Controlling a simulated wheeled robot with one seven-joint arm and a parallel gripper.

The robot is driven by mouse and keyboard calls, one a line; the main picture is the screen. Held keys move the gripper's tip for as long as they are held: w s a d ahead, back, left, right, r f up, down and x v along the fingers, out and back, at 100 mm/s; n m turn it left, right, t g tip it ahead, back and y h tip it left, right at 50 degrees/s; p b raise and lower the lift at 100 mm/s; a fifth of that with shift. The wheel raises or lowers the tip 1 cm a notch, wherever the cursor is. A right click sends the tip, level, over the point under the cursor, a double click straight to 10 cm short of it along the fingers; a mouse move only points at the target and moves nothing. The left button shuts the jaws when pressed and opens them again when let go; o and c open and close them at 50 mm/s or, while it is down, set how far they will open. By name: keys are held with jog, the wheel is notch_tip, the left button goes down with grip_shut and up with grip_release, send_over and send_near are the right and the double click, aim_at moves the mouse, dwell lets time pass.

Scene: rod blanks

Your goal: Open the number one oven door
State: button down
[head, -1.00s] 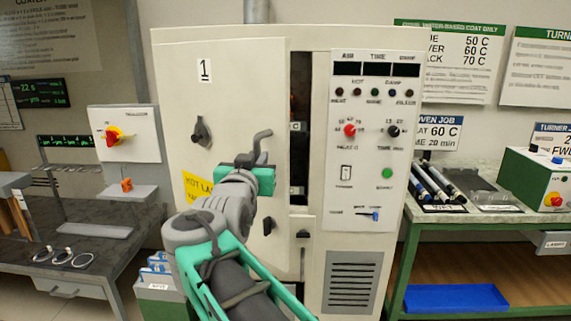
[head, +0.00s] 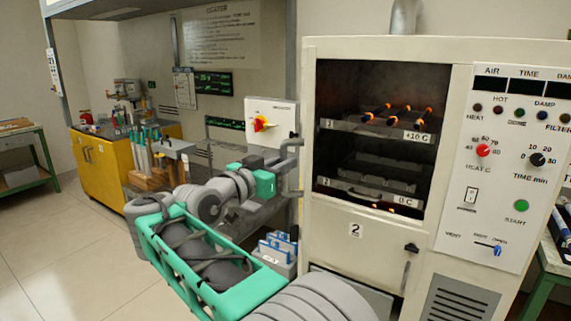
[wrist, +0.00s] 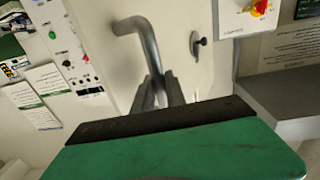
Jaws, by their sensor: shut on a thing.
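The number one oven door stands swung open to the left; in the head view it is nearly edge-on at the oven's left side, and its pale face fills the middle of the wrist view (wrist: 185,75). Its bent grey bar handle (wrist: 143,45) also shows in the head view (head: 291,143). My gripper (wrist: 157,90) is shut on this handle; in the head view my gripper (head: 284,170) is left of the oven, partly hiding the door. The oven's upper chamber (head: 380,80) is exposed.
Inside, an upper shelf (head: 372,127) bears several orange-tipped rods above a lower shelf (head: 340,186). A shut door labelled 2 (head: 378,240) is below. Floor at left is clear.

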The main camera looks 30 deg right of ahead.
jog(key=shift+r, duration=0.15)
jog(key=c, duration=1.4)
grip_release()
jog(key=shift+w, duration=0.1)
jog(key=shift+o, duration=0.2)
